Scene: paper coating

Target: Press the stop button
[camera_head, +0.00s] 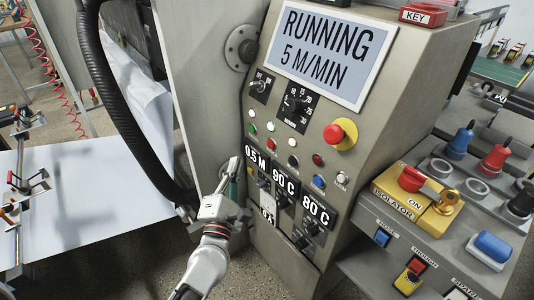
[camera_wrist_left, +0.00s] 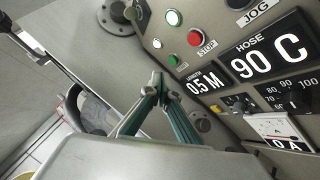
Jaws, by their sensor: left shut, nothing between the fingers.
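The stop button is a small round red button (camera_wrist_left: 195,37) with a STOP label under it in the left wrist view. In the head view it appears to be the red button (camera_head: 270,143) on the sloped panel, its label too small to read. My left gripper (camera_head: 234,166) is shut and empty, in front of the panel's left edge, below and left of that button. In the left wrist view the closed fingertips (camera_wrist_left: 159,80) point toward the panel, beside the 0.5 M display, apart from the red button. My right gripper is not in view.
A green button (camera_wrist_left: 172,61) and a lit lamp (camera_wrist_left: 173,18) flank the stop button. A larger red emergency knob (camera_head: 340,133) sits to its right. The screen (camera_head: 330,50) reads RUNNING 5 M/MIN. A yellow isolator box (camera_head: 415,203) with a key stands at right.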

